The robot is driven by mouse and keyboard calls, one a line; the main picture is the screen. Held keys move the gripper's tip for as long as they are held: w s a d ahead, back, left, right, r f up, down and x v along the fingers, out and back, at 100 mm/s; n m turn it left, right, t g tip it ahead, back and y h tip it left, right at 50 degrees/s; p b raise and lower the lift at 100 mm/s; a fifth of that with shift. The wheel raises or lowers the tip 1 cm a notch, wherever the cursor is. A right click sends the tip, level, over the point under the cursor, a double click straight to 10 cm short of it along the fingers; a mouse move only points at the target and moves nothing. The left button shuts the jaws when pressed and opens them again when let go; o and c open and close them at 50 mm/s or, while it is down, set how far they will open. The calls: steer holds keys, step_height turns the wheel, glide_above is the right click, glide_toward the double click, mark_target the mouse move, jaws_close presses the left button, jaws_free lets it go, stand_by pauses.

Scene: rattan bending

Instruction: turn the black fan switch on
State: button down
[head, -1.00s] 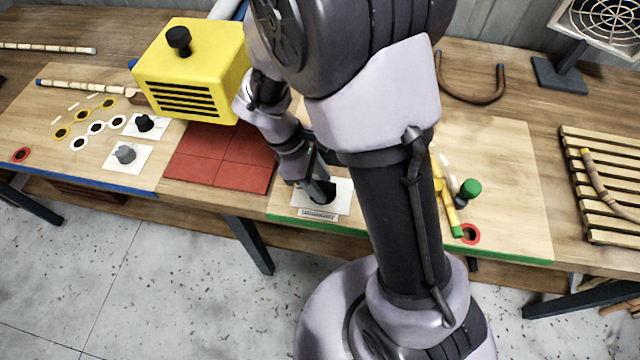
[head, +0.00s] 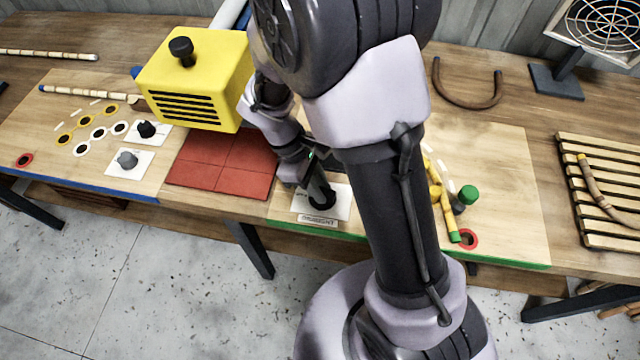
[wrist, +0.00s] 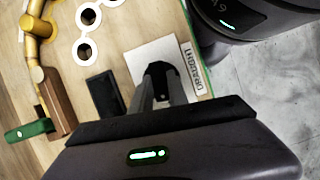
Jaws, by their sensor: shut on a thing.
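The black fan switch (head: 323,201) is a dark knob on a white plate (head: 341,207) near the front edge of the bench. The plate carries a label that seems to read DRAUGHT (wrist: 191,69). My gripper (head: 318,190) reaches down from the upper left, with its fingers shut on the knob. In the wrist view, the fingertips (wrist: 158,78) meet at the dark knob over the white plate (wrist: 145,58), and they hide part of it. The knob's exact pointing direction is hidden.
A yellow vented box (head: 190,85) stands at the left, beside red tiles (head: 220,165). Two other knobs (head: 127,159) sit on white plates further left. A green-capped post (head: 468,195) is right of my arm. The fan (head: 605,30) stands at the back right.

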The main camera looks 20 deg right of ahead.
steer(key=m+g+p, duration=0.1)
steer(key=m+p, duration=0.1)
steer(key=m, duration=0.1)
steer(key=shift+d+r+m+y, duration=0.1)
steer(key=shift+r+m+y, duration=0.05)
steer(key=shift+m+y, duration=0.2)
steer(key=m+y+p, duration=0.1)
steer(key=m, duration=0.3)
steer(key=shift+w+d+m+g+y+p, duration=0.1)
steer(key=shift+m+g+y+p, duration=0.15)
steer(key=shift+g+y+p, duration=0.1)
steer(key=m+y, duration=0.1)
steer(key=m, duration=0.3)
steer(key=shift+d+y, duration=0.1)
steer(key=shift+y, duration=0.3)
steer(key=shift+d+m+y, duration=0.1)
steer(key=shift+m+y, duration=0.6)
steer(key=shift+m, duration=1.3)
steer(key=c, duration=1.3)
jaws_free()
